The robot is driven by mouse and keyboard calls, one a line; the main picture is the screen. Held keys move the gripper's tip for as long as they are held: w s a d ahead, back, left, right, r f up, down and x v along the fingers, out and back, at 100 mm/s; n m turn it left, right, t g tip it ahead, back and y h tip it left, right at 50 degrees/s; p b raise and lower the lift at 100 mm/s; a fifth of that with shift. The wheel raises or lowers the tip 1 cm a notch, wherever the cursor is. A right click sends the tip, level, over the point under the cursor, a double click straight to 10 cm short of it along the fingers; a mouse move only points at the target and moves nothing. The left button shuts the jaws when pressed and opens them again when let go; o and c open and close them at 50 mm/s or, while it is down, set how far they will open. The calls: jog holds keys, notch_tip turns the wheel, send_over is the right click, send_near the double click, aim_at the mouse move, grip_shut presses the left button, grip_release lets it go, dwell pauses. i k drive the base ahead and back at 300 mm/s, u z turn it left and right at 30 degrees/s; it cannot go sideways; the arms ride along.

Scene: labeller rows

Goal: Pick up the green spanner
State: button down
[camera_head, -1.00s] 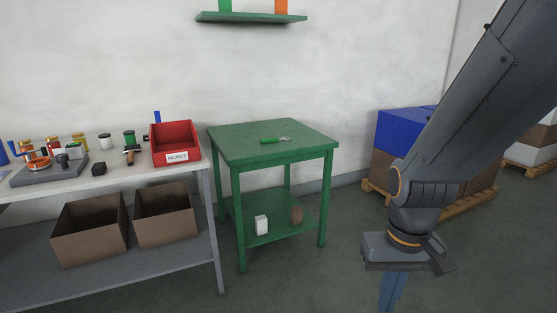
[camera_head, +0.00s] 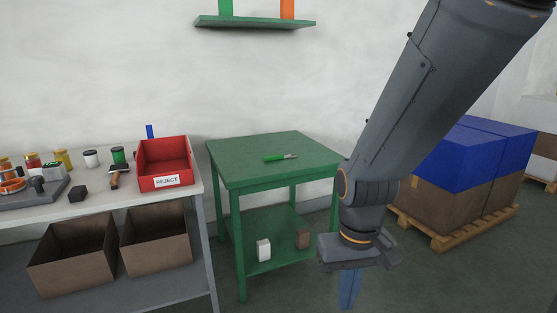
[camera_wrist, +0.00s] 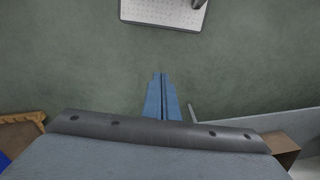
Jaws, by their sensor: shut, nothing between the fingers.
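The green spanner (camera_head: 280,157), with a green handle and a pale grey end, lies flat on top of the green table (camera_head: 240,176). It is small in the head view, so the shape of its grey end is not clear. My gripper (camera_head: 348,300) has blue fingers pointing down, in front and to the right of the table, well apart from the spanner. The fingers are together and empty in the wrist view (camera_wrist: 161,80), over bare floor. The spanner does not show in the wrist view.
A bench with a red REJECT bin (camera_head: 163,165), jars and tools stands left of the table. A loaded pallet (camera_head: 445,238) stands right. A green wall shelf (camera_head: 255,22) hangs above.

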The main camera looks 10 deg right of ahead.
aim_at(277, 157)
jog(key=z, duration=0.2)
jog(key=i, duration=2.15)
jog(key=u, duration=0.9)
jog(key=i, duration=0.4)
jog(key=u, duration=0.3)
